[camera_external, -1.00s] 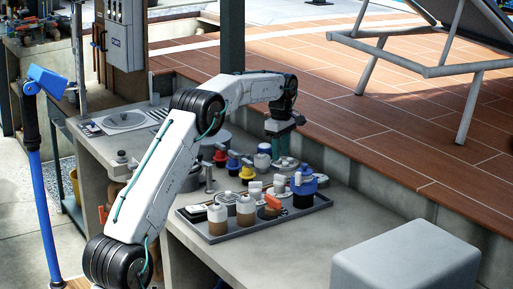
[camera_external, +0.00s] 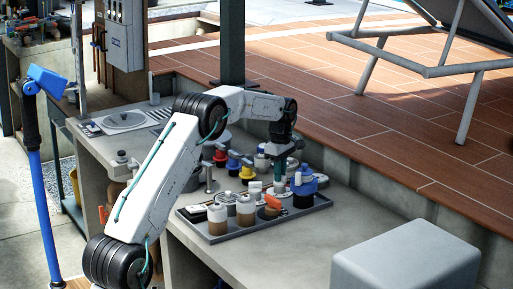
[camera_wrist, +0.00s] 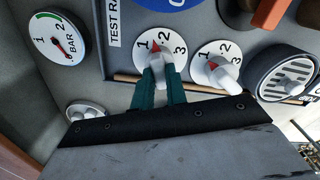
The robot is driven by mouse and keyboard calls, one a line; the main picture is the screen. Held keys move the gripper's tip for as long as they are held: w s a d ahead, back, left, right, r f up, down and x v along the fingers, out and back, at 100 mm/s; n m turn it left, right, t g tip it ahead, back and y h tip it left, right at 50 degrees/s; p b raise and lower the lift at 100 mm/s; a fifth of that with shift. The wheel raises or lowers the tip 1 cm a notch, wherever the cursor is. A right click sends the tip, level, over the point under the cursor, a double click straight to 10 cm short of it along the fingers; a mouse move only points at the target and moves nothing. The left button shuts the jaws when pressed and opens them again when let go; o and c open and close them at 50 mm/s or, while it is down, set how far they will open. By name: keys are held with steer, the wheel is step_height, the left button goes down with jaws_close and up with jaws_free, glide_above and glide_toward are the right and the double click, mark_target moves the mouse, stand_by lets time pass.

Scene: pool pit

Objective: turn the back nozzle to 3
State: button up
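Two white dials with the numbers 1, 2 and 3 lie side by side in the wrist view: a left dial (camera_wrist: 172,38) and a right dial (camera_wrist: 205,56). Each has a white knob with a red mark. The left dial's knob (camera_wrist: 157,66) is between the teal fingers of my gripper (camera_wrist: 157,84), which hide part of it. I cannot tell whether the fingers press on it. The right dial's knob (camera_wrist: 228,78) is free. In the external view my gripper (camera_external: 280,172) points down among the parts at the tray's back edge. Which dial is the back nozzle is unclear.
A pressure gauge marked BAR (camera_wrist: 56,38) is left of the dials, and a round grey slotted part (camera_wrist: 282,72) is at right. In the external view the dark tray (camera_external: 230,236) holds several bottles and an orange-handled valve (camera_external: 272,202).

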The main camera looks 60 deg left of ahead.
jaws_close()
steer(key=m, duration=0.3)
steer(key=shift+m, duration=0.3)
steer(key=m, duration=0.4)
steer(key=shift+m, duration=0.3)
steer(key=m, duration=0.4)
steer(key=shift+f+m, duration=0.1)
steer(key=shift+m, duration=2)
